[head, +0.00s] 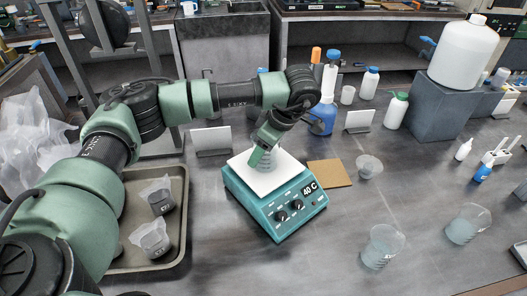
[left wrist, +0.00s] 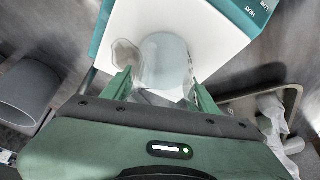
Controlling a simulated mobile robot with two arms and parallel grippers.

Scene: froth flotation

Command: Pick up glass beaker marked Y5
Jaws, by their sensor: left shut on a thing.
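A clear glass beaker (head: 272,159) with a pale content is at the white top of the teal hot plate (head: 262,212), which reads 40 C. My left gripper (head: 263,158) reaches down over the plate and is shut on this beaker. In the left wrist view the beaker (left wrist: 166,62) sits between the two green fingers (left wrist: 163,92). I cannot tell whether it touches the plate. Two more beakers with pale liquid stand on the bench at the right, one nearer the front (head: 382,247) and one farther right (head: 466,225). No Y5 mark is readable. My right gripper is out of view.
A tray (head: 183,225) with two bagged dark samples lies left of the plate. A cork-coloured pad (head: 329,173) and a small clear cup (head: 369,167) are right of it. Blue (head: 323,119) and white (head: 395,110) bottles stand behind. The bench between plate and front beakers is clear.

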